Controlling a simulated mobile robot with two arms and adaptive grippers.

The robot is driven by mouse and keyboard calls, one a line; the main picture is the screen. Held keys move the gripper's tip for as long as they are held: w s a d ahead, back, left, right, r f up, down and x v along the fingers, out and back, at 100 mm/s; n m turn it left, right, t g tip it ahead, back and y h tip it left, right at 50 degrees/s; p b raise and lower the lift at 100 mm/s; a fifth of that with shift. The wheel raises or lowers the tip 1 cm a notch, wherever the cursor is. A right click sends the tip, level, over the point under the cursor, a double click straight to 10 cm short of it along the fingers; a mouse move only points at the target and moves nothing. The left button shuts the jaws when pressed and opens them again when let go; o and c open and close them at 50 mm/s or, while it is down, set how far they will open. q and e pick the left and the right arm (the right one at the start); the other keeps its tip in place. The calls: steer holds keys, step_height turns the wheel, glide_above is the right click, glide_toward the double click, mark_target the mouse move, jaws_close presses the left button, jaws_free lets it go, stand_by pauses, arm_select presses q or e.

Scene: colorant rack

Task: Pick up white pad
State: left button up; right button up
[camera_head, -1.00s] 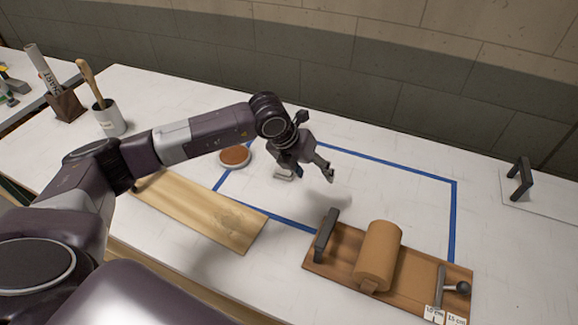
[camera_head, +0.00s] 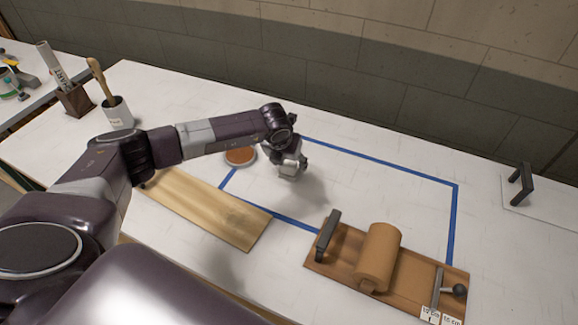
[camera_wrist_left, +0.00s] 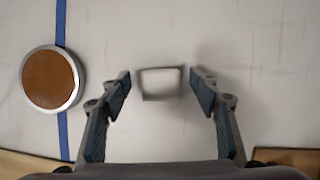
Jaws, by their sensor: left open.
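The white pad (camera_wrist_left: 161,84) is a small, pale, squarish block on the white table. In the left wrist view it appears between the two fingers of my left gripper (camera_wrist_left: 160,92), with space on both sides. The fingers are open and spread apart, and they hold nothing. In the head view my left gripper (camera_head: 291,166) points down over the blue-taped area, and the pad is hidden or cannot be told apart from it there. My right gripper is not in view.
A round dish with a brown fill (camera_head: 240,156) sits left of the gripper; it also shows in the left wrist view (camera_wrist_left: 52,79). A plain wooden board (camera_head: 208,208) lies nearer. A board with a brown roll (camera_head: 376,257) is at front right. The taped area's right side is clear.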

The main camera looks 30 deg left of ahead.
mark_target(289, 163)
arm_select(q)
steer(key=shift+f, duration=0.1)
steer(key=shift+c, duration=0.3)
steer(key=c, duration=1.2)
steer(key=shift+r+b, duration=2.95)
steer(key=shift+r, duration=7.1)
